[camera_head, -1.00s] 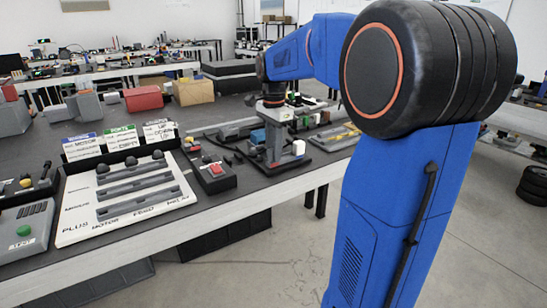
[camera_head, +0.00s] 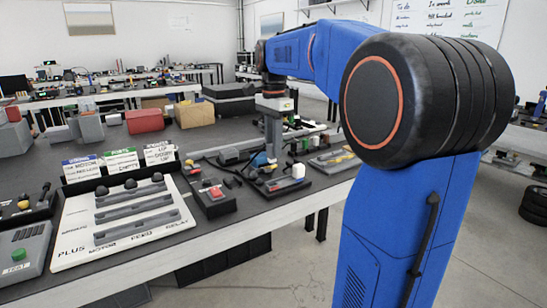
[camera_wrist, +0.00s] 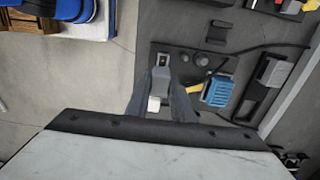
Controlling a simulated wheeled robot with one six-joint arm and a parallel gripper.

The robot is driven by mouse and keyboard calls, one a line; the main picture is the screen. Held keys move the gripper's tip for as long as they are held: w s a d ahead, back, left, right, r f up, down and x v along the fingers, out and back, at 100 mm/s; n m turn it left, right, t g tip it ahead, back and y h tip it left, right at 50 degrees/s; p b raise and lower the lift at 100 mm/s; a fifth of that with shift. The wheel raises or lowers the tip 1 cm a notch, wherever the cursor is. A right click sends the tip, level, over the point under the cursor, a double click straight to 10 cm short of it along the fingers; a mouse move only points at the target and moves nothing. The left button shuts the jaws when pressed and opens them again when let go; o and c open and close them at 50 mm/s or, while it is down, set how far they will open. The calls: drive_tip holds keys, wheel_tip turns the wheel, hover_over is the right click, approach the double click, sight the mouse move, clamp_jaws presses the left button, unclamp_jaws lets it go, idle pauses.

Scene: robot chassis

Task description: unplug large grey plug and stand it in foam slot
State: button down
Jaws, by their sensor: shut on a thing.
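My gripper (camera_head: 272,152) is above the black fixture board (camera_head: 308,183) on the bench. Its two grey fingers also show in the wrist view (camera_wrist: 161,88). They are shut on a grey piece (camera_wrist: 162,73), which looks like the large grey plug; the fingers hide much of it. A blue connector (camera_wrist: 217,92) with a yellow part lies right of the fingers in the wrist view. A white block (camera_head: 298,171) stands on the board. A black block with a grey insert (camera_wrist: 271,75) lies further right in the wrist view; I cannot tell whether it is the foam slot.
A control box with a red switch (camera_head: 215,193) and a white slotted panel (camera_head: 75,232) lie left of the gripper. Label cards stand behind the panel. A red box (camera_head: 144,120) and a tan box (camera_head: 194,114) stand further back. Dark cables lie near the board.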

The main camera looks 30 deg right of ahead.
drive_tip(key=shift+r, duration=0.25)
drive_tip(key=w+a+f, duration=0.4)
drive_tip(key=w+a, duration=0.4)
drive_tip(key=w, duration=0.4)
drive_tip(key=shift+w+a, duration=0.25)
idle(0.9)
idle(0.3)
drive_tip(key=shift+f, duration=0.2)
drive_tip(key=shift+f, duration=2.25)
drive_tip(key=shift+f, duration=1.3)
